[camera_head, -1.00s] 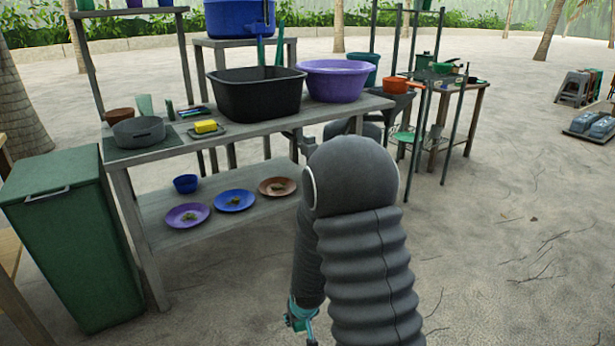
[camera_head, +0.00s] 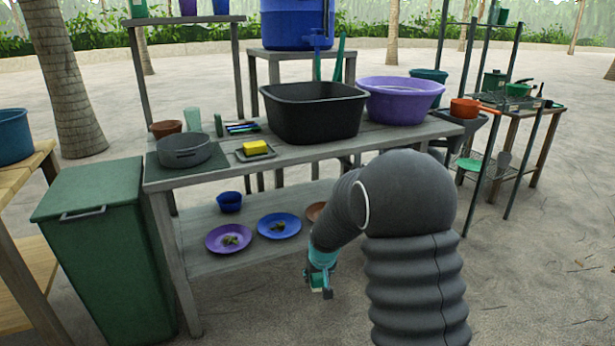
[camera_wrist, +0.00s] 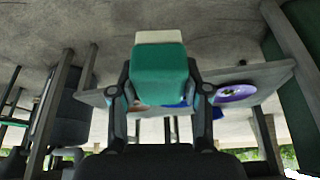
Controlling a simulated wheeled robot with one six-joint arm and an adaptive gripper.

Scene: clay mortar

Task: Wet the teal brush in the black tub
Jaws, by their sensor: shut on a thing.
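The black tub (camera_head: 314,115) stands on the upper shelf of the grey wooden bench, between the wash items and a purple basin; I cannot make out any water in it. My gripper (camera_wrist: 160,92) is shut on the teal brush (camera_wrist: 160,72), with one finger on each side of its teal body. The brush's pale bristle end points up in the wrist view. In the head view my gripper (camera_head: 320,278) hangs low in front of the bench, below its top and well apart from the tub. The brush is small there and partly hidden.
The bench top also holds a purple basin (camera_head: 402,103), a grey pot (camera_head: 184,151) and a yellow sponge (camera_head: 255,147) on a tray. Plates (camera_head: 279,226) lie on the lower shelf. A green bin (camera_head: 105,255) stands left. Sandy ground is open at right.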

